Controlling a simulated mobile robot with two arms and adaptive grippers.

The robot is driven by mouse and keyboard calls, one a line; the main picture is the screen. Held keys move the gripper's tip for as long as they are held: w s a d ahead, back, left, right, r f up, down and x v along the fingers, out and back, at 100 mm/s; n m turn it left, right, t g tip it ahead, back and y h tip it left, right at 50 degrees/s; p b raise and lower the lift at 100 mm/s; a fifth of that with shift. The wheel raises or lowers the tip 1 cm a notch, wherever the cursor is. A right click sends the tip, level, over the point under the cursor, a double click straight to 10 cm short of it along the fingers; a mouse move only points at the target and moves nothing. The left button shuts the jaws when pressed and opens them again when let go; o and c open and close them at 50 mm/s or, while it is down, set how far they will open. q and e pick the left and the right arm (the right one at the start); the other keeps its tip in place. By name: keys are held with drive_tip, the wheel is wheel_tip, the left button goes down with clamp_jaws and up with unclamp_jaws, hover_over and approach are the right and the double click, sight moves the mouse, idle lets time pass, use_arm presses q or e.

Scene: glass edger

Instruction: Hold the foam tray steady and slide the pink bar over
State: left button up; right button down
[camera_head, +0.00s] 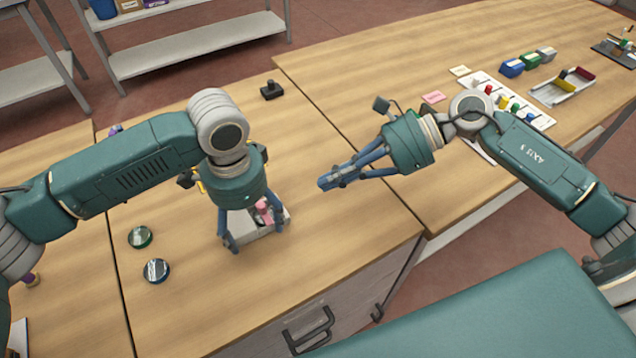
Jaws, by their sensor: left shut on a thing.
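The foam tray (240,227), a small pale grey box, sits on the wooden bench below my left gripper (257,235). My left gripper points down with one blue finger on each side of the tray and is shut on it. The pink bar (264,212) shows in the tray between the fingers, partly hidden by the gripper. My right gripper (325,184) is to the right of the tray, above the bench and apart from it. Its fingers point left and come together at the tips, with nothing between them.
Two round glass discs, one green-rimmed (140,237) and one dark (156,270), lie left of the tray. A small black object (271,90) stands behind. A white board with coloured pieces (500,97) and an open tray (561,88) are at the right. The bench between grippers is clear.

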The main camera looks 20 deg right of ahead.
idle(0.3)
use_arm(q)
drive_tip(key=o, duration=1.2)
drive_tip(key=shift+r, duration=0.1)
